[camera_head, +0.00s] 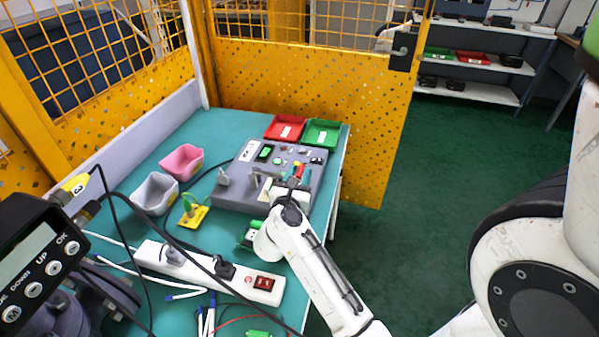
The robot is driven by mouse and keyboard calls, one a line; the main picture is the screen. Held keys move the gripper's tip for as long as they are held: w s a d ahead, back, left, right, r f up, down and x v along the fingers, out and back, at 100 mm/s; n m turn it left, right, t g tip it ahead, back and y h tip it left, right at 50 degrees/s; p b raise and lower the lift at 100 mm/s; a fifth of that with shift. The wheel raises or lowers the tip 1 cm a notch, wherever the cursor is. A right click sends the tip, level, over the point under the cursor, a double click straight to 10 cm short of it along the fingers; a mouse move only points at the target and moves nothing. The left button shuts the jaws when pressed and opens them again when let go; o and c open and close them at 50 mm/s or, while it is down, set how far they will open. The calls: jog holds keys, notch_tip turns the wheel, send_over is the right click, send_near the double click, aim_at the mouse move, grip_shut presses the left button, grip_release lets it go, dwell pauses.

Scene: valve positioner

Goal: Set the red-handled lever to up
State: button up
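The grey control box (235,189) sits on the teal table, its sloped top carrying small buttons, switches and levers. A small red part (299,172), probably the red lever handle, shows on the right half of the box top. It is too small to tell which way it points. My white arm reaches in from the lower right, and my gripper (288,190) is over the front right of the box, just below the red part. The arm's wrist hides part of the box's front. The fingers are too small and partly hidden to tell if they are open or touching anything.
A red tray (285,127) and a green tray (322,133) stand behind the box. Pink (182,161) and grey (155,195) bins stand left. A white power strip (210,272) and cables lie in front. A yellow mesh fence (300,100) closes the back.

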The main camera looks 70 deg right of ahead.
jog(key=shift+d, duration=0.4)
jog(key=shift+c, duration=0.2)
grip_shut()
jog(key=shift+a+f, duration=0.1)
